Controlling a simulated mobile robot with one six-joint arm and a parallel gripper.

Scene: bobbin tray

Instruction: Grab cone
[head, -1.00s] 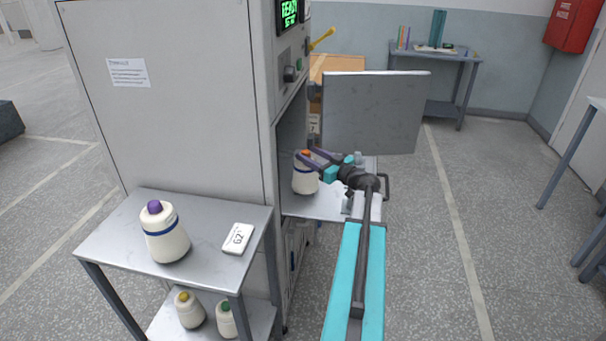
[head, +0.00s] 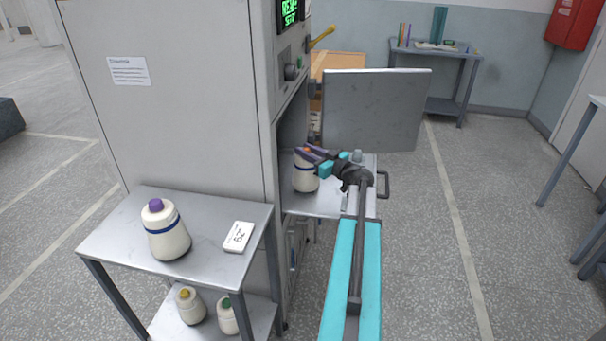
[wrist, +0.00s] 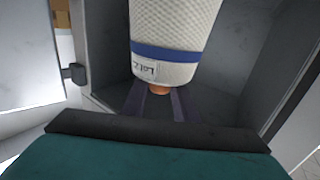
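A white cone with a blue band and an orange tip (head: 304,179) stands upright in the open bay of the tall grey machine. It also shows large in the wrist view (wrist: 174,30), with its label toward the camera. My gripper (head: 307,152) reaches in from the right at the height of the cone's tip. In the wrist view my gripper's two purple fingers (wrist: 160,103) lie on either side of the orange tip, with a gap showing between them. The far ends of the fingers are hidden behind the cone.
The machine's door (head: 375,110) stands open above and behind my arm. The bay's side walls are close around the cone. A side table (head: 110,230) at left holds a purple-tipped cone (head: 166,232) and a white card (head: 239,237); two more cones stand on its lower shelf.

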